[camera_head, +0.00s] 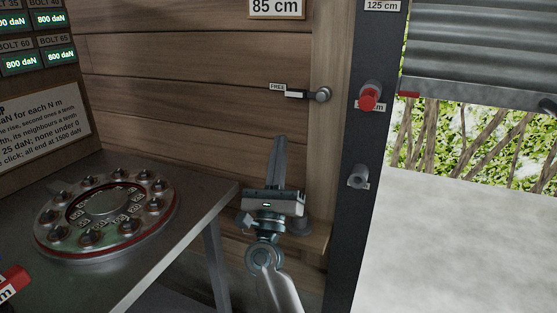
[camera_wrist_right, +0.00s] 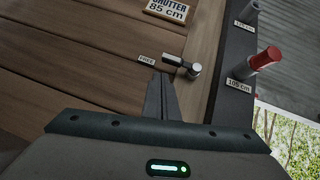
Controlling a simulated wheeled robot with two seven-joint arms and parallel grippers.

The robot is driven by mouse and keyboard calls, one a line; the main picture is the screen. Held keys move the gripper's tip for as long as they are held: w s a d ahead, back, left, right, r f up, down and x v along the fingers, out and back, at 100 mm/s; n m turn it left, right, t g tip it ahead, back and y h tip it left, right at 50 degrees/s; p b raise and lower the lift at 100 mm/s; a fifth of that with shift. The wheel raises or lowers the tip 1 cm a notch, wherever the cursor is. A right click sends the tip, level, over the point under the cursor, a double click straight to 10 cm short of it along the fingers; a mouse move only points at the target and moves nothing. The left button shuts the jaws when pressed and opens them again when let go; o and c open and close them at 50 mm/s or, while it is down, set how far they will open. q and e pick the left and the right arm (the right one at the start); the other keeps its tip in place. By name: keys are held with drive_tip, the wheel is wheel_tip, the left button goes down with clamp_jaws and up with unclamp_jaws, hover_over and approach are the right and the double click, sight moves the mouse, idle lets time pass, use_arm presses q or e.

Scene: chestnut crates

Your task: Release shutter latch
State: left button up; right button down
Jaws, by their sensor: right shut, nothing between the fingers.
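The shutter latch (camera_head: 308,95) is a small dark lever with a pale strip and a round metal pivot on the wooden wall's post. It lies level, its free end pointing left at the FREE label (camera_head: 277,87). It also shows in the right wrist view (camera_wrist_right: 177,64). My right gripper (camera_head: 280,140) is shut and empty, fingers pointing up, below and left of the latch in the head view. In the right wrist view its fingertips (camera_wrist_right: 161,78) appear just below the lever; I cannot tell whether they touch. The grey corrugated shutter (camera_head: 480,45) hangs partly raised at upper right. My left gripper is out of view.
A red-capped pin (camera_head: 368,98) sticks out of the dark rail (camera_head: 345,210), with an empty-looking socket (camera_head: 358,178) below. A sign (camera_head: 276,8) reads 85 cm. A metal table (camera_head: 190,190) with a round bolted flange (camera_head: 105,212) stands at left.

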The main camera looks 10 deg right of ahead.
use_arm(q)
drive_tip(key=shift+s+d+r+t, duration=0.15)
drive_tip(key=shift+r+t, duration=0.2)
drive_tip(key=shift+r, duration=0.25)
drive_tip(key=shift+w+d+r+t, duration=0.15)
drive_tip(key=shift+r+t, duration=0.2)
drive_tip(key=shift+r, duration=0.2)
use_arm(e)
drive_tip(key=shift+s+a+f, duration=0.2)
drive_tip(key=shift+s+f, duration=0.1)
drive_tip(key=shift+f, duration=0.05)
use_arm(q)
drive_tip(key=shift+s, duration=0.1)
use_arm(e)
drive_tip(key=shift+f, duration=0.1)
